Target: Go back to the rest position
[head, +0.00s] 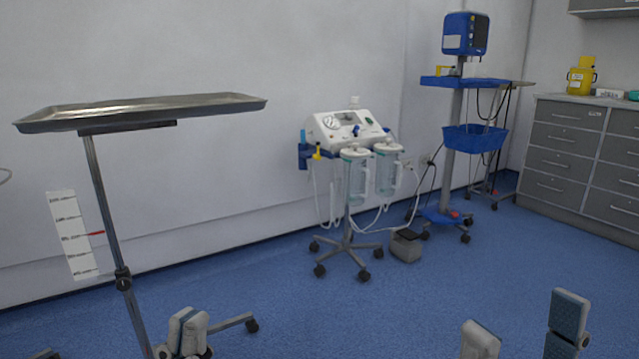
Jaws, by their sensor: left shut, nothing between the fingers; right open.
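My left gripper (188,322) shows at the bottom left of the head view, low in front of the foot of the tray stand. Its two pale fingers are together, with nothing seen between them. My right gripper (524,322) is at the bottom right, its two fingers wide apart and blue floor showing between them. Only the finger ends show; the rest of both arms is below the picture. I cannot tell whether the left gripper touches the stand's base.
A metal tray (150,108) on a thin pole stands at the left. A suction unit (346,130) on a wheeled stand is in the middle, a grey box (405,246) beside it. A blue monitor trolley (452,140) and grey drawers (565,155) are at the right. The floor (440,295) between is clear.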

